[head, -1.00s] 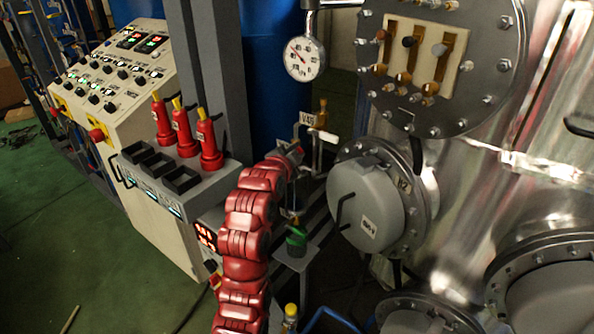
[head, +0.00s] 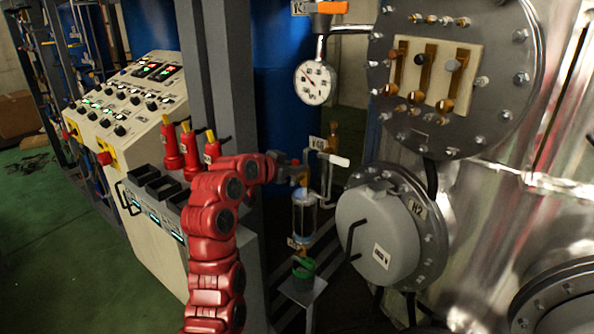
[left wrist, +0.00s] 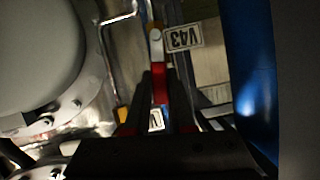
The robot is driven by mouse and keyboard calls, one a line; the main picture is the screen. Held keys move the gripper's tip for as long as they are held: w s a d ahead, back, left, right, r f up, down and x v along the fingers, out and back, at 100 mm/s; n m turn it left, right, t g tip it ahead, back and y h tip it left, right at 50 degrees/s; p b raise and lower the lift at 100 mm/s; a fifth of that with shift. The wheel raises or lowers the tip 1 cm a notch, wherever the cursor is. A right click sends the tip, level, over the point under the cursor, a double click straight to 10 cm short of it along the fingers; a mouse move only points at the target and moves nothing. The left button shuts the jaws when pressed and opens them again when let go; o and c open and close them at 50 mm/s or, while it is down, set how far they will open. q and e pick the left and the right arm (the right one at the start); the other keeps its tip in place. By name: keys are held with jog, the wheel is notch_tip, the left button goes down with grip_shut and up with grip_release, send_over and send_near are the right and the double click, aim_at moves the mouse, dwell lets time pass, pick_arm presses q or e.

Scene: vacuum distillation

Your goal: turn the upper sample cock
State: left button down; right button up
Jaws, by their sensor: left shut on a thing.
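In the head view my left gripper (head: 293,175) reaches in from the left at the top of the glass sample vessel (head: 303,215), and the fingertips are too small to make out. A white lever (head: 339,160) sticks out just to their right. My right gripper is not in view.
A grey round hatch (head: 370,235) on the steel vessel stands close to the right. A pressure gauge (head: 315,83) hangs above. A green-topped part (head: 304,268) sits below.

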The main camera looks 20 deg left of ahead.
pick_arm(q)
jog(key=shift+a, duration=0.1)
dwell(0.4)
jog(key=c, duration=0.8)
grip_release()
jog(key=shift+w, duration=0.1)
jog(key=shift+o, duration=0.2)
jog(key=v, duration=1.7)
jog(key=shift+s, duration=0.2)
jog(key=shift+a, duration=0.1)
